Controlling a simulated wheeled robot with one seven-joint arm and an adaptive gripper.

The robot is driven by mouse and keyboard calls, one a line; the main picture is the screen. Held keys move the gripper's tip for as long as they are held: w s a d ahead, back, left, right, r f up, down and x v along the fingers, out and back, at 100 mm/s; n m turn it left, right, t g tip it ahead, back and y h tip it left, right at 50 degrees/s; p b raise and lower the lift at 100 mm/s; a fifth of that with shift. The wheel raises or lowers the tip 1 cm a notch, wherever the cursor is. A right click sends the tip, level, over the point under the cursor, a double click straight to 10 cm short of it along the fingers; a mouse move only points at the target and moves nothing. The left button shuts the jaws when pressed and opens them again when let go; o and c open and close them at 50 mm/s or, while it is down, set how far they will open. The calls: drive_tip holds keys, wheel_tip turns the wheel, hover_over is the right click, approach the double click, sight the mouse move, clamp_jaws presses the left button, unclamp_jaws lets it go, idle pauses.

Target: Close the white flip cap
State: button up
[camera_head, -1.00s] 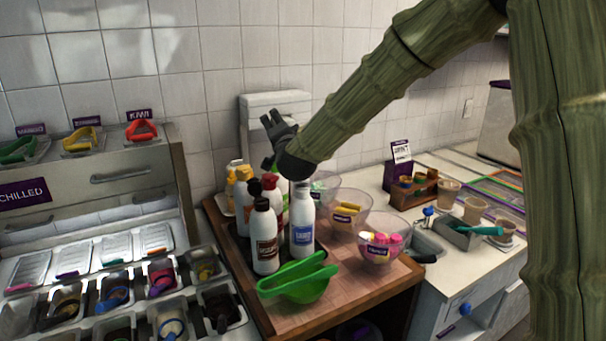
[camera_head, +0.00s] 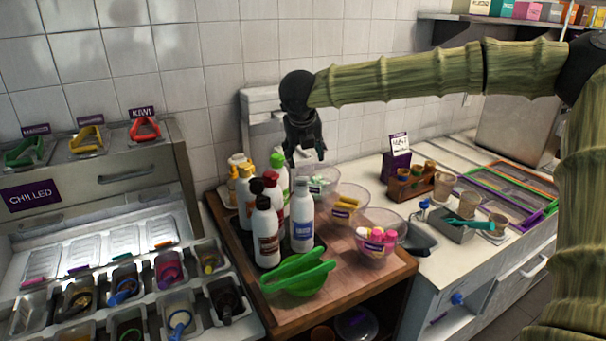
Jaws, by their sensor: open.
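A white bottle with a blue label (camera_head: 302,224) stands upright at the front right of the bottle cluster on the wooden counter. Its pale cap (camera_head: 302,184) is the likeliest white flip cap. It is too small to tell whether the lid is up or down. My gripper (camera_head: 305,158) is open and points down above the bottles. In the picture it is just above the pale cap, with a gap between them. Its distance in depth is unclear. Nothing shows between its fingers.
A dark-capped bottle (camera_head: 265,236), a red-capped bottle (camera_head: 271,195) and a green-capped bottle (camera_head: 279,170) crowd beside it. A green bowl with tongs (camera_head: 298,274) is in front. Clear topping bowls (camera_head: 378,238) stand to the right. The counter's front right is free.

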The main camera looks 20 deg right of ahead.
sight(303, 179)
drive_tip(key=shift+m+g+y, duration=0.7)
drive_tip(key=shift+m+y, duration=0.2)
drive_tip(key=shift+s+a+f+p+x, duration=0.25)
drive_tip(key=shift+p+x, duration=0.4)
drive_tip(key=shift+x, duration=0.85)
drive_tip(key=shift+s+a+p+x, duration=0.1)
drive_tip(key=shift+s+p+x, duration=0.4)
drive_tip(key=shift+x, duration=0.95)
drive_tip(key=shift+s+a+f+p+x, duration=0.1)
drive_tip(key=shift+a+f+p+x, duration=0.1)
drive_tip(key=shift+p+x, duration=0.95)
drive_tip(key=shift+w+d+f+b, duration=0.1)
drive_tip(key=shift+w+f+b, duration=0.05)
drive_tip(key=shift+f+b, duration=0.15)
drive_tip(key=c, duration=1)
